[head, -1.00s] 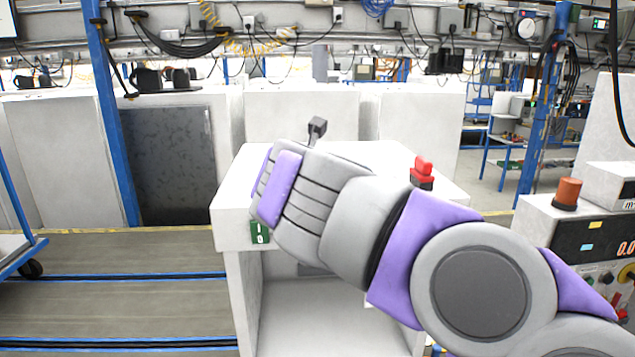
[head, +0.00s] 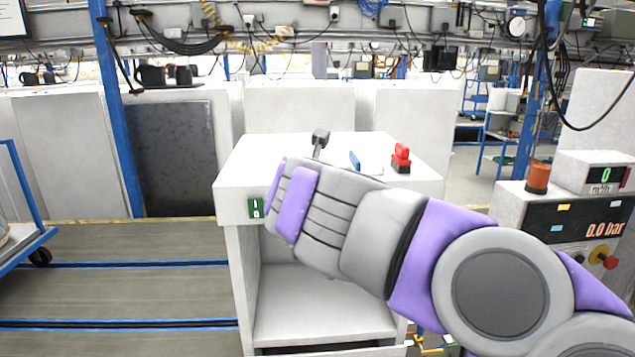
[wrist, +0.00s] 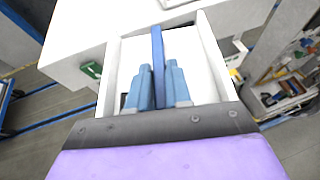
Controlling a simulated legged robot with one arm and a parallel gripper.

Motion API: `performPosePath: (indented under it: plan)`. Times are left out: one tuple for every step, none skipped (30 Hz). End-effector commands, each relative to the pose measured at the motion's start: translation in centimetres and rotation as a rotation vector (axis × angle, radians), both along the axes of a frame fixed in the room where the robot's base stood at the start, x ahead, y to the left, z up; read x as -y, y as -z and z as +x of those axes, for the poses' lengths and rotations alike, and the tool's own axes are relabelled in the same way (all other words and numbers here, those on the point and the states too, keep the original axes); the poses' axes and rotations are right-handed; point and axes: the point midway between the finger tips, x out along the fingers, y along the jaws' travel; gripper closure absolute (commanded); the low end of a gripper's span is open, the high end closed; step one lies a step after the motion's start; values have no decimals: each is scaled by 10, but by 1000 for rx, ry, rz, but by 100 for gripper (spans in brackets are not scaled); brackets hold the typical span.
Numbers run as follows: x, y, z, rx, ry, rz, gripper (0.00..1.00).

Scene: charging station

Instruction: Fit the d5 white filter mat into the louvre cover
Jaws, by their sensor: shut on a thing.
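In the wrist view, the two blue fingers of my gripper (wrist: 158,88) are closed on a thin, upright blue strip (wrist: 157,52). I cannot tell whether the strip belongs to the white filter mat. A pale panel shows behind it, with a white bar on each side, and I cannot tell which thing these are. In the head view, my forearm covers the gripper. A small blue piece (head: 355,160) shows above the arm, with a white piece beside it. I cannot make out the louvre cover with certainty in either view.
A white bench (head: 232,205) with an open shelf stands below and behind my arm. A green label (head: 256,207) is on its front. A red block on a dark base (head: 401,158) stands on its top. A gauge cabinet (head: 545,225) is at the right.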

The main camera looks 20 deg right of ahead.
Motion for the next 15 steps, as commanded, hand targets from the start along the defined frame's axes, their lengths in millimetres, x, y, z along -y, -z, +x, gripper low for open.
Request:
performPosePath:
  plan:
    - [0,4,-1,0,-13,2,100]
    - [0,7,-1,0,-22,3,100]
    - [-1,11,-2,-1,-34,2,100]
    - [0,16,-3,-3,-47,-1,100]
    - [1,21,-3,-2,-60,-1,100]
    - [0,26,-3,-1,-81,1,100]
    - [-1,31,-3,-1,-96,1,100]
    - [-2,35,-3,-1,-111,1,100]
    - [-3,42,-4,-3,-131,1,100]
    - [-2,50,-3,-5,-149,0,100]
    - [-2,56,-2,-4,-169,1,100]
    - [-2,64,-2,-5,-194,1,100]
    - [-4,70,-3,-5,-216,2,100]
    - [-5,78,-3,-7,-240,4,100]
    - [-4,89,-2,-7,-269,2,100]
